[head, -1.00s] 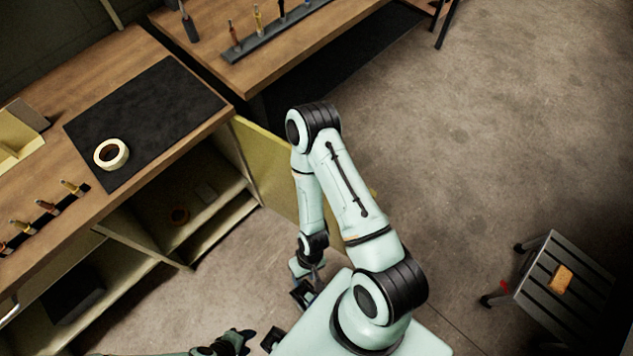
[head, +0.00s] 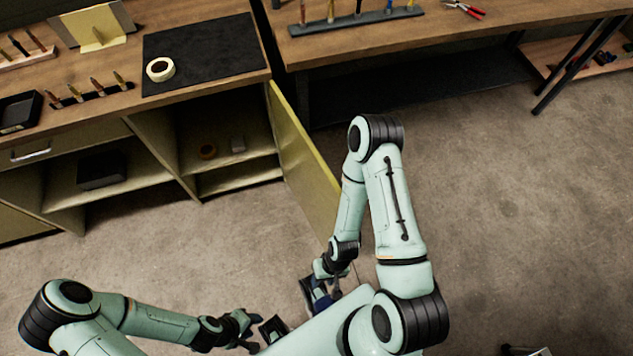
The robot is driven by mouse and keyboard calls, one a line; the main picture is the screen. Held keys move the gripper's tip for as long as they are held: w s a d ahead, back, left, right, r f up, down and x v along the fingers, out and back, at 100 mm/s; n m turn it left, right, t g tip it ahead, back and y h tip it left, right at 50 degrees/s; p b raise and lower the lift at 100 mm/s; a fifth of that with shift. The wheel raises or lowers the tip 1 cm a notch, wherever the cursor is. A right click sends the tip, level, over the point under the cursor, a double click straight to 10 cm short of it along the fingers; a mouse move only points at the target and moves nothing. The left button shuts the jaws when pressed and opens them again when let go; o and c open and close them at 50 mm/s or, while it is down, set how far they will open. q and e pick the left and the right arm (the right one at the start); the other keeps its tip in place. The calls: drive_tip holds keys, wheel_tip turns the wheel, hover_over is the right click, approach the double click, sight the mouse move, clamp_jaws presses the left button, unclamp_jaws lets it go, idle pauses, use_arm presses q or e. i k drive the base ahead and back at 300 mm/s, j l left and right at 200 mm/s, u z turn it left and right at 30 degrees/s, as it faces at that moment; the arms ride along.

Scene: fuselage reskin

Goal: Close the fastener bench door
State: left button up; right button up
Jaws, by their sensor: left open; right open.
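The yellow fastener bench door (head: 302,160) stands wide open, swung out from the right side of the bench's cabinet opening. The wooden bench (head: 190,88) has open shelves below its top. My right gripper (head: 322,292) is open near the door's free outer end, with my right arm to the right of the door. My arm hides part of that end, so I cannot tell whether it touches. My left gripper (head: 262,332) is open low in the picture, over the floor, away from the door. Its jaws hold nothing that I can see.
A tape roll (head: 160,69) lies on a black mat (head: 205,45) on the bench top. A second bench (head: 430,35) stands behind the door.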

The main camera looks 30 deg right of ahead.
sight(316, 191)
drive_tip(key=k+l+u, duration=0.1)
drive_tip(key=l, duration=0.25)
drive_tip(key=k+l+u, duration=0.1)
drive_tip(key=l, duration=0.25)
drive_tip(key=k+l+u, duration=0.1)
drive_tip(key=k+l, duration=0.1)
drive_tip(key=l, duration=0.3)
drive_tip(key=k+l+u, duration=0.1)
drive_tip(key=l, duration=0.35)
drive_tip(key=k+l, duration=0.1)
drive_tip(key=l, duration=0.3)
drive_tip(key=u, duration=0.05)
